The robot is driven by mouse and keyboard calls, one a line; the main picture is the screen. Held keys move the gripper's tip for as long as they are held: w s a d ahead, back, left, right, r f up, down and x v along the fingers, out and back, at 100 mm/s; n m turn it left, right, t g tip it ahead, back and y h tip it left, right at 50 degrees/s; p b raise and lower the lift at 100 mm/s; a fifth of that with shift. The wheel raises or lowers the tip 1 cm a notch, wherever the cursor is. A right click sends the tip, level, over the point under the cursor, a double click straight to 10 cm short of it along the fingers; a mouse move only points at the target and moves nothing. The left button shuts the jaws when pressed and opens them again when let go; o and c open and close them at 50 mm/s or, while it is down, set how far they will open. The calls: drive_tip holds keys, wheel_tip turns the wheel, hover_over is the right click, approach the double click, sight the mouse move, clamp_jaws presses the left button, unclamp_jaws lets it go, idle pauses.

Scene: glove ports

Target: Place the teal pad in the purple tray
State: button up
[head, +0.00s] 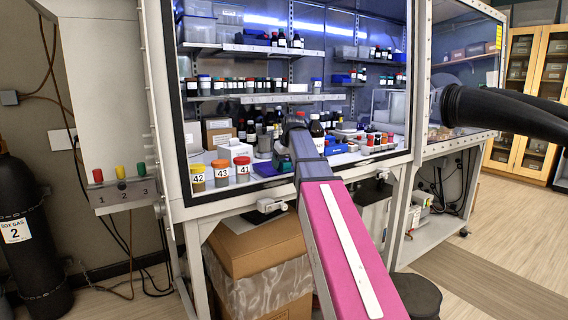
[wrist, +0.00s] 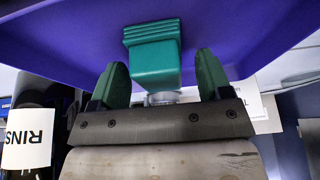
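The teal pad (wrist: 154,62) shows in the wrist view as a ridged block between and beyond my two dark green fingers, against the purple tray (wrist: 60,35). A gap shows between the pad and each finger. My gripper (wrist: 160,60) is open. Whether the pad rests on the tray's floor or stands just off it, I cannot tell. In the head view the purple tray (head: 268,170) sits low inside the cabinet, left of my arm. The pad and my fingertips cannot be made out there.
Jars with numbered labels (head: 221,173) stand left of the tray. Brown bottles (head: 316,130) and a blue box (head: 335,147) are behind and right of my arm. The cabinet's frame edges the opening. A black glove sleeve (head: 490,108) sticks out at the right.

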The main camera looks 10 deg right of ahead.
drive_tip(key=v, duration=1.2)
